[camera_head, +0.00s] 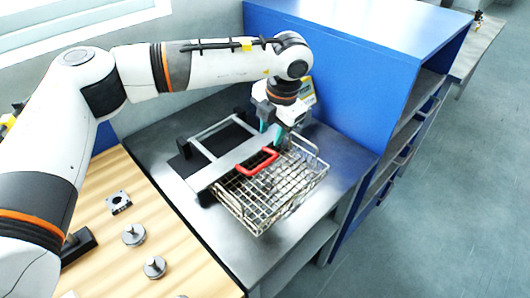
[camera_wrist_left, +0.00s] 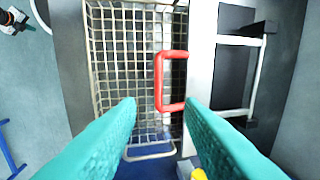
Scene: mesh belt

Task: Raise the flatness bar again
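The flatness bar is a flat grey bar (camera_head: 212,175) with a red handle (camera_head: 257,161). It lies along the left edge of the wire mesh basket (camera_head: 262,222), and its handle reaches over the mesh. In the left wrist view the bar (camera_wrist_left: 201,65) runs lengthwise, with the red handle (camera_wrist_left: 159,82) on its left side. My left gripper (camera_head: 273,138) points down near the far end of the bar. Its teal fingers (camera_wrist_left: 162,103) are apart, with the handle's near end showing between the tips; I see no grip on it. My right gripper is not in view.
A grey frame (camera_head: 215,128) stands left of the bar on the dark metal table (camera_head: 220,232). A blue cabinet (camera_head: 350,75) rises close behind the basket. Metal parts (camera_head: 133,234) lie on the wooden top at left. The table's front is clear.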

